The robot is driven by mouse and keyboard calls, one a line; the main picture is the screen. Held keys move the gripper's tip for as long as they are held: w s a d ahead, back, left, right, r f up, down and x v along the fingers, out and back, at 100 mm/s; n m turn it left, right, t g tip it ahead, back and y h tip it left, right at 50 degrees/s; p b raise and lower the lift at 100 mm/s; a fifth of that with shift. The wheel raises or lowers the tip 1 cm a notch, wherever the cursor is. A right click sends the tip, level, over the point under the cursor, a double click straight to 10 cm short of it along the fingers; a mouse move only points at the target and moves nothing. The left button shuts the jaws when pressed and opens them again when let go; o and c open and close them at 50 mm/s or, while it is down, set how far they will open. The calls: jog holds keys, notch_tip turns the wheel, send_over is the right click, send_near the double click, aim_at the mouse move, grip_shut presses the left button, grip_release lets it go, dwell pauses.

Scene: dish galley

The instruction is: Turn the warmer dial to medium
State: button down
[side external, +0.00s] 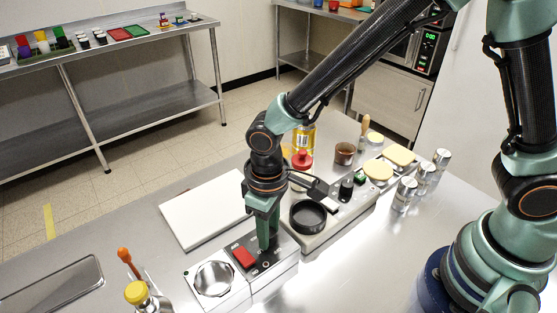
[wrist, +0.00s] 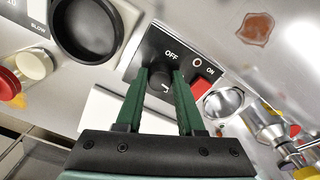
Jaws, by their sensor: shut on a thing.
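The warmer's black control panel (wrist: 158,52) shows below the middle top of the wrist view, marked OFF and ON. A dark dial (wrist: 160,80) sits on it, between the green fingertips. My gripper (wrist: 161,74) is shut on the dial, one finger on each side. A red switch (wrist: 200,87) is beside the right finger. In the side view my gripper (side external: 264,247) points down onto the panel, beside the red switch (side external: 243,257); the fingers hide the dial there. I cannot read the dial's setting.
A unit with a round black dish (side external: 307,214) and a black knob (side external: 346,188) stands close behind my gripper. A metal bowl (side external: 214,280) is in front. A white board (side external: 204,208) lies left. Metal shakers (side external: 404,194) stand right.

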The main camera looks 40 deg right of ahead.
aim_at(271, 233)
jog(key=m, duration=0.4)
jog(key=shift+w+d+m, duration=0.1)
jog(key=shift+w+m, duration=0.05)
jog(key=shift+m, duration=2.15)
jog(key=c, duration=0.5)
grip_release()
jog(key=shift+r, duration=0.1)
jog(key=shift+r, duration=0.35)
jog(key=r, duration=1.1)
jog(key=shift+s+r, duration=0.1)
jog(key=shift+s, duration=0.2)
